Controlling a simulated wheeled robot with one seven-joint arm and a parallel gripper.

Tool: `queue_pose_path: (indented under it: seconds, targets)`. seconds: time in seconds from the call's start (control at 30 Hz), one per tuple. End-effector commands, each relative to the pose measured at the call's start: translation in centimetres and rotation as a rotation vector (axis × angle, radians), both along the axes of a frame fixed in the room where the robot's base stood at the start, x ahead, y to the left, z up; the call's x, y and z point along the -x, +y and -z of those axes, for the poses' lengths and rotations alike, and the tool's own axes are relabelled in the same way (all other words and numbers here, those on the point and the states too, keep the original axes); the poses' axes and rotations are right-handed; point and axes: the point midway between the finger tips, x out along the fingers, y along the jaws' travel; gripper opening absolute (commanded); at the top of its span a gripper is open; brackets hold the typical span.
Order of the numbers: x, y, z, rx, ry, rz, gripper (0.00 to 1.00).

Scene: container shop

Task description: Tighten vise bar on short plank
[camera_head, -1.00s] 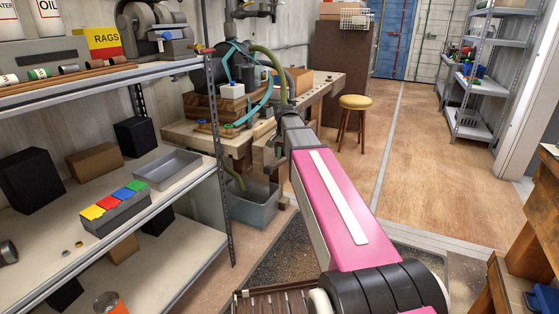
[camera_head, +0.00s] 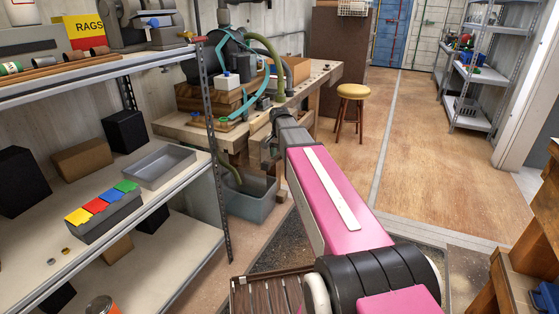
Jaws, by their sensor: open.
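My gripper (camera_head: 271,140) is at the far end of my pink arm, in front of the near edge of the wooden workbench (camera_head: 322,82). It is small and dark here, turned to the left, and open with nothing seen between its fingers. The vise is at the bench's front, mostly hidden behind my gripper and arm. I cannot make out its bar or tell whether my gripper touches it. I cannot pick out the short plank with certainty.
A metal shelf (camera_head: 214,170) with a grey tray (camera_head: 160,167) and colored-lid box (camera_head: 105,215) stands at left. A grey tub (camera_head: 250,199) sits under the bench. Wooden furniture (camera_head: 530,240) is at right.

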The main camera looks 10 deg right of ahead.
Motion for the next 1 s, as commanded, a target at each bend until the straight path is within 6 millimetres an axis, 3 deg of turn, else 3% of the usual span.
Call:
queue_pose_path:
  seconds: [0.2, 0.6, 0.63, 0.77, 1.0]
  targets:
    - [0.0, 0.0, 2.1, 0.000, 0.000, 0.000, 0.49]
    - [0.0, 0.0, 2.6, 0.001, -0.001, 0.000, 0.49]
    - [0.0, 0.0, 2.6, 0.001, -0.001, 0.000, 0.42]
    - [0.0, 0.0, 2.6, 0.000, 0.000, 0.000, 0.00]
    - [-0.1, 0.3, 2.4, -0.005, 0.007, 0.000, 0.00]
